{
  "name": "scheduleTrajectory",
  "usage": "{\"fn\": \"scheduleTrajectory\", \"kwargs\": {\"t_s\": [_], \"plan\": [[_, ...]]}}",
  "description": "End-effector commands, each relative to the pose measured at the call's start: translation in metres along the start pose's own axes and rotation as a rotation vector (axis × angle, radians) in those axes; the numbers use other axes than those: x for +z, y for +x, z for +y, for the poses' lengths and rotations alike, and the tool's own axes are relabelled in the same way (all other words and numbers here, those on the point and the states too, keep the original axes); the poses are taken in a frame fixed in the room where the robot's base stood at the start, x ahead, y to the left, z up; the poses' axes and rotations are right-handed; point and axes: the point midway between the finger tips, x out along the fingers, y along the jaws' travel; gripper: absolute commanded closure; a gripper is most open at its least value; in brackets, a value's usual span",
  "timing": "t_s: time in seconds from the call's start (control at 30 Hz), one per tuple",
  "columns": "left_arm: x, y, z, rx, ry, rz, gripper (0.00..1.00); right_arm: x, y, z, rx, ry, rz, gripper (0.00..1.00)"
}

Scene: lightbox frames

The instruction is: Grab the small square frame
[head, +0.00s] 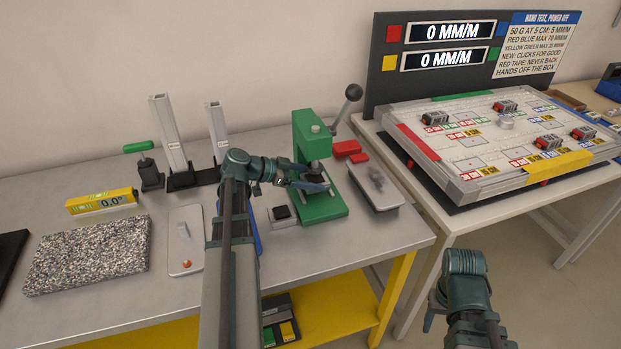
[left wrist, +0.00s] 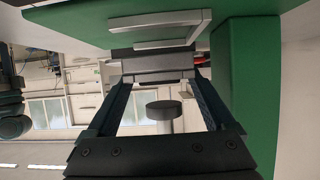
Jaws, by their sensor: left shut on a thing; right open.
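My left gripper (head: 318,186) is inside the opening of the green press (head: 322,208). It also shows in the left wrist view (left wrist: 152,78), its fingertips closed on a dark grey flat piece (left wrist: 152,62) seen edge-on. I cannot tell from this angle whether that piece is a square frame. Light grey rails (left wrist: 160,20) on the press's green base are close to the held piece. The press's dark round ram tip (left wrist: 165,109) shows between the fingers. My right gripper (head: 432,314) is open and empty in front of the tables, partly hidden by its arm.
A grey block with a black square top (head: 283,213) stands left of the press. A light tray (head: 373,186) and red pieces (head: 346,149) lie to its right. The press lever (head: 346,105) rises at the back right. A framed box (head: 470,150) with several small blocks fills the right table.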

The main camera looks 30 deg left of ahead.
Motion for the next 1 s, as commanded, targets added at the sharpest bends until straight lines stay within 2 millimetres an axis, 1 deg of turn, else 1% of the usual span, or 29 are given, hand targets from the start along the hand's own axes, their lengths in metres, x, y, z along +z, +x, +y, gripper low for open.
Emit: {"fn": "scheduleTrajectory", "kwargs": {"t_s": [0.03, 0.07, 0.1, 0.37, 0.7, 0.9, 1.0], "plan": [[-0.006, -0.003, 0.000, 0.000, 0.000, 0.001, 0.87, 0.000, -0.007, 0.001, 0.000, 0.000, 0.000, 0.44], [-0.008, -0.004, 0.000, 0.000, 0.000, 0.001, 0.87, 0.001, -0.009, 0.001, 0.000, 0.000, 0.000, 0.44], [-0.004, -0.007, 0.005, -0.001, -0.001, 0.001, 0.87, 0.000, -0.006, 0.001, 0.000, 0.000, 0.000, 0.44], [0.005, -0.031, 0.031, -0.002, -0.002, 0.001, 0.87, 0.001, -0.009, 0.001, 0.000, 0.000, 0.000, 0.44], [0.021, -0.079, 0.081, -0.003, -0.002, 0.001, 0.87, 0.001, -0.015, 0.002, 0.000, 0.000, 0.000, 0.44], [0.028, -0.100, 0.101, -0.003, -0.002, 0.001, 0.87, 0.001, -0.018, 0.002, 0.000, 0.000, 0.000, 0.44], [0.030, -0.106, 0.107, -0.001, 0.000, 0.001, 0.87, 0.001, -0.019, 0.002, 0.000, 0.000, 0.000, 0.44]]}}
